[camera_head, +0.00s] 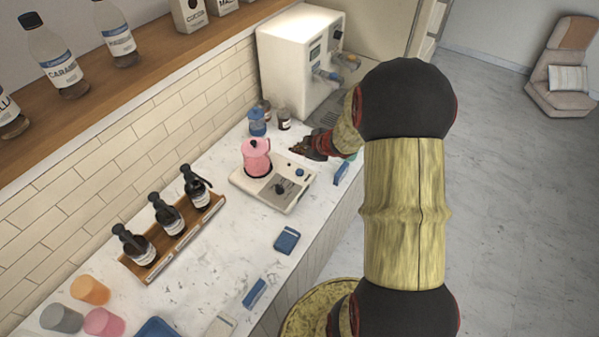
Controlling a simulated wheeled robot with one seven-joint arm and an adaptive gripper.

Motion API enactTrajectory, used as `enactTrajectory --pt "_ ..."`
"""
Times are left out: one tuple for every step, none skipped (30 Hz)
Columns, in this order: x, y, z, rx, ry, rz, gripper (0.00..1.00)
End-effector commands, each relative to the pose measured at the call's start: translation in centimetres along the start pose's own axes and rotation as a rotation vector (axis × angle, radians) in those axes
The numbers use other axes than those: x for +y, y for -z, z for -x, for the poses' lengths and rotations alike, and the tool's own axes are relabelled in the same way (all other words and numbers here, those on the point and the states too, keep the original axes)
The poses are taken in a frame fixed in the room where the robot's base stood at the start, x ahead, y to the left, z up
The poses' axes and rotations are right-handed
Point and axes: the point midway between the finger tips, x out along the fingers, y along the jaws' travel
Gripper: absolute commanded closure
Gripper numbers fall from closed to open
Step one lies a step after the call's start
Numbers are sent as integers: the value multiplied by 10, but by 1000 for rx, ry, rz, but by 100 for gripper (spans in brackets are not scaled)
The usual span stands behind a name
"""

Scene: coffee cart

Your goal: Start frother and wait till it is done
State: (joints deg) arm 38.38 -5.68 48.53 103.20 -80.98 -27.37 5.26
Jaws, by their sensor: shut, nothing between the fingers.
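The frother is a pink jug with a dark lid knob (257,157), standing upright on a flat white base unit (240,181) on the counter. The base has a dark knob (281,188) and a small blue button (300,172) on its top. My gripper (297,149) is shut and empty. It appears just behind and to the right of the base, apart from the jug. Its fingertips point left. Whether the frother is running cannot be told from this view.
A white coffee machine (290,60) stands behind my gripper. A blue-lidded jar (257,122) and small bottles stand behind the jug. A wooden rack (190,235) holds three dark pump bottles at left. Blue items, including a small box (287,239), lie along the counter's front.

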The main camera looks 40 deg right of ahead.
Motion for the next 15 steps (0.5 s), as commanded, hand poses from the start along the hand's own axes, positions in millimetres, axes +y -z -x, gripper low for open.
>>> enactTrajectory --pt "-2 -2 -2 0 0 0 100" --pt "-2 -2 -3 0 0 0 100" --pt "-4 -4 -5 0 0 0 100" --pt "-4 -5 -6 0 0 0 100" --pt "-6 -6 -8 0 -1 0 100" --pt "-7 -8 -10 0 -1 0 100" --pt "-9 -9 -12 0 -1 0 100" --pt "-10 -10 -14 0 -1 0 100" --pt "-12 -13 -17 0 -1 0 100" --pt "-14 -14 -20 0 -1 0 100" --pt "-16 -16 -22 -1 -1 1 100" --pt "-18 -19 -25 -1 -1 1 100" --pt "-20 -20 -28 -1 0 0 100" --pt "-22 -22 -30 -1 0 0 100" --pt "-25 -25 -34 -1 0 0 100"
